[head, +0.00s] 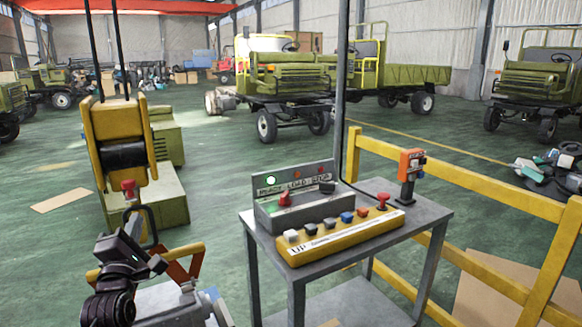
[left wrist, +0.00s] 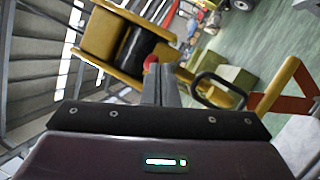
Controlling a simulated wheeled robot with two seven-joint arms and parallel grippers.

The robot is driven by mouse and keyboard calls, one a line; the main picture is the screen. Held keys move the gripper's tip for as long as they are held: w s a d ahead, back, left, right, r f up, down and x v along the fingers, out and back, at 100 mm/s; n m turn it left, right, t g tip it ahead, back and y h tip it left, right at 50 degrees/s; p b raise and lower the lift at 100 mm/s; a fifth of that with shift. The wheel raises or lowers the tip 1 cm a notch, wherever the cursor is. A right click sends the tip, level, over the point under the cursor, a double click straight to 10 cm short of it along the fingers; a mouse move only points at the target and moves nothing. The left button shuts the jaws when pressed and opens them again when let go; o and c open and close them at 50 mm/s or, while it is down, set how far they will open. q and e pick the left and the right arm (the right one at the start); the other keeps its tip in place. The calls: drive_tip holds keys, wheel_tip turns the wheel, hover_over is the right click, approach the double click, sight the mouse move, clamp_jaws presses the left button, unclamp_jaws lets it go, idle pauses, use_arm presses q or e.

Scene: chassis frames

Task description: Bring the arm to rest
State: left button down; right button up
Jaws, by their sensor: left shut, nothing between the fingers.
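My left arm comes in at the lower left of the head view. Its left gripper (head: 134,220) is shut and empty, just below the yellow hoist block (head: 118,122). In the left wrist view the gripper's grey fingers (left wrist: 163,78) lie together. A red piece (left wrist: 151,62) under the block shows close by the fingertips; I cannot tell whether they touch it. A dark hook ring (left wrist: 219,90) shows just right of the fingers. My right gripper is not in view.
A grey metal table (head: 425,222) holds a yellow button pendant (head: 340,237), a grey control box (head: 300,208) and an orange device (head: 410,170). A yellow railing (head: 480,197) stands behind it. An orange bracket (head: 187,262) is close beside my gripper. Green vehicles stand farther back.

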use_arm(q)
drive_tip(key=s+d+f+m+g+h, duration=0.2)
drive_tip(key=s+d+f+m+g, duration=0.35)
drive_tip(key=f+m, duration=0.35)
drive_tip(key=s+d+f+m+g+h, duration=0.2)
drive_tip(key=s+d+f+m+g, duration=0.3)
drive_tip(key=f, duration=0.5)
drive_tip(key=s+d+f+m+g, duration=0.25)
drive_tip(key=s+f+m, duration=0.3)
drive_tip(key=s, duration=0.45)
drive_tip(key=s+d+f+m+g, duration=0.2)
drive_tip(key=s+f+m+g, duration=0.2)
drive_tip(key=s+m, duration=0.45)
drive_tip(key=s+f+n+g, duration=0.2)
drive_tip(key=s+f, duration=0.1)
drive_tip(key=f, duration=2.6)
drive_tip(key=s+a+f, duration=0.1)
drive_tip(key=s+f, duration=0.8)
drive_tip(key=s, duration=0.1)
drive_tip(key=s+a+f, duration=0.2)
drive_tip(key=s+f, duration=0.7)
drive_tip(key=s, duration=0.1)
drive_tip(key=shift+a+f+m+g, duration=0.3)
drive_tip(key=shift+f+g, duration=0.05)
drive_tip(key=shift+g, duration=0.05)
drive_tip(key=shift+w, duration=0.1)
